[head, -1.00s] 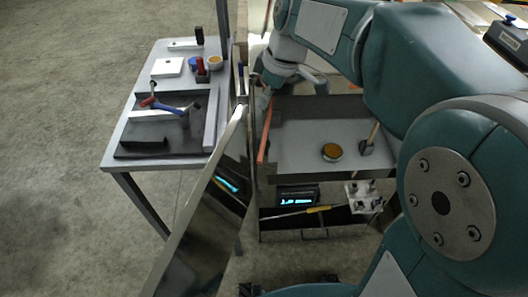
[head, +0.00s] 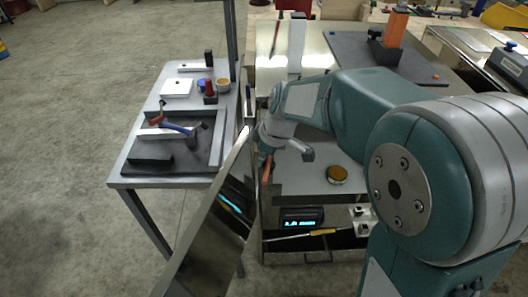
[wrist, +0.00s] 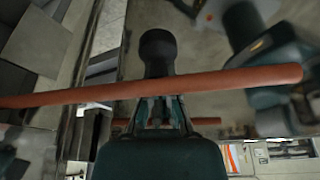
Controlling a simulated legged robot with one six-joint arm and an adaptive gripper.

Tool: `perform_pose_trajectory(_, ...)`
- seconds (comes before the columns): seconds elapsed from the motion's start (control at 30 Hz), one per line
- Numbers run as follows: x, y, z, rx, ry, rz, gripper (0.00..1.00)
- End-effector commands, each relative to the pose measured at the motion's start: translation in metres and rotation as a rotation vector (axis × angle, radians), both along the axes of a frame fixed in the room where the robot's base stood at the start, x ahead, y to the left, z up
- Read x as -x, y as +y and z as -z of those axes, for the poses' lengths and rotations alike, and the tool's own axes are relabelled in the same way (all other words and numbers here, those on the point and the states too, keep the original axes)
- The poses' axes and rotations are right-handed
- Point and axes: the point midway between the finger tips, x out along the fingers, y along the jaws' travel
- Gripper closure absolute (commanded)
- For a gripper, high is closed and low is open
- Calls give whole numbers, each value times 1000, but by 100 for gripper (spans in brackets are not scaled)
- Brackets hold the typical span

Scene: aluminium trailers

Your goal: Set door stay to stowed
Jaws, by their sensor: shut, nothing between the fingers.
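The door stay appears to be the orange-red rod (head: 266,170) by the inner side of the open shiny door panel (head: 205,215); my wrist hides its upper part. In the wrist view the rod (wrist: 215,84) runs nearly level across the picture, passing in front of my gripper's fingers. My gripper (wrist: 158,50) is shut and empty, its dark tips showing beyond the rod. I cannot tell whether it touches the rod. In the head view the fingers are hard to make out at the end of my arm.
A grey table (head: 118,178) with tools stands left of the door. Right of it, a shelf (head: 305,182) holds a round amber-topped tin (head: 337,174). A lit display (head: 301,220) sits below. A shorter reddish bar (wrist: 205,121) shows lower in the wrist view, possibly a reflection.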

Motion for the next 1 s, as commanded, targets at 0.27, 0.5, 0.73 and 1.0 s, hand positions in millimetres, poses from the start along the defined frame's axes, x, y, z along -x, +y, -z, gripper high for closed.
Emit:
perform_pose_trajectory(0.27,0,0,0,0,0,-1,100)
perform_pose_trajectory(0.5,3,-7,0,-1,2,-33,100)
perform_pose_trajectory(0.73,4,-12,0,1,1,-69,100)
perform_pose_trajectory(1.0,9,-30,0,0,2,-163,100)
